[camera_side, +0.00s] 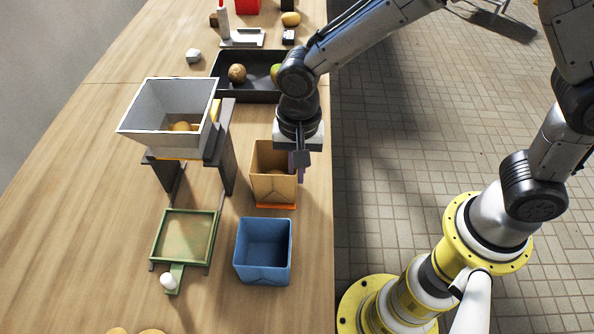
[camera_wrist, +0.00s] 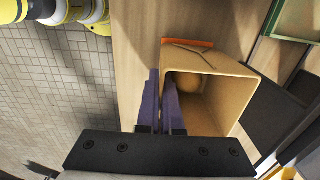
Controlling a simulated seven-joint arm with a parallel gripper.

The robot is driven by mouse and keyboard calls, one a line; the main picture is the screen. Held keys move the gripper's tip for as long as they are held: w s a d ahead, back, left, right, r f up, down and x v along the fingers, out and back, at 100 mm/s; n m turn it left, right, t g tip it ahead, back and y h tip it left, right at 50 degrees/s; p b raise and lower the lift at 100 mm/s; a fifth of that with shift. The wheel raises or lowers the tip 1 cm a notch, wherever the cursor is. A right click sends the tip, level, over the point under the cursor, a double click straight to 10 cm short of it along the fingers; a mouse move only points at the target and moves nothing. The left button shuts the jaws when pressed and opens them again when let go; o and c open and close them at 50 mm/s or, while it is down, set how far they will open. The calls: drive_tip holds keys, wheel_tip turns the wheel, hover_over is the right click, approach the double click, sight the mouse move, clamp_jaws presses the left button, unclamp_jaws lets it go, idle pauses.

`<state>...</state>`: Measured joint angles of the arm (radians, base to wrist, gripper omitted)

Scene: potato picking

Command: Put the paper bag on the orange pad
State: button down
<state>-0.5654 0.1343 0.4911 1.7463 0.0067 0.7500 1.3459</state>
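The brown paper bag (camera_side: 272,188) stands open and upright near the right edge of the table. The orange pad (camera_side: 276,206) shows as a thin strip under the bag's front edge; the bag hides the rest. The pad also shows past the bag's rim in the wrist view (camera_wrist: 187,43). A round brown potato (camera_wrist: 188,82) lies inside the bag. My gripper (camera_side: 299,172) points down at the bag's right side. In the wrist view its purple fingers (camera_wrist: 163,105) are close together on either side of the bag's wall and appear shut on it.
A blue open box (camera_side: 263,262) stands just in front of the bag. A grey hopper (camera_side: 170,140) on a stand and a green-framed tray (camera_side: 157,237) are to the left. A black tray (camera_side: 232,92) with produce lies behind.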

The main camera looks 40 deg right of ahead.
drive_tip(key=shift+f, duration=0.3)
drive_tip(key=shift+f, duration=0.1)
drive_tip(key=c, duration=1.5)
unclamp_jaws()
drive_tip(key=shift+f, duration=0.1)
drive_tip(key=o, duration=0.4)
wheel_tip(320, 180, up, 12)
drive_tip(key=shift+f, duration=0.2)
drive_tip(key=shift+s+d+r, duration=0.1)
drive_tip(key=shift+r, duration=0.3)
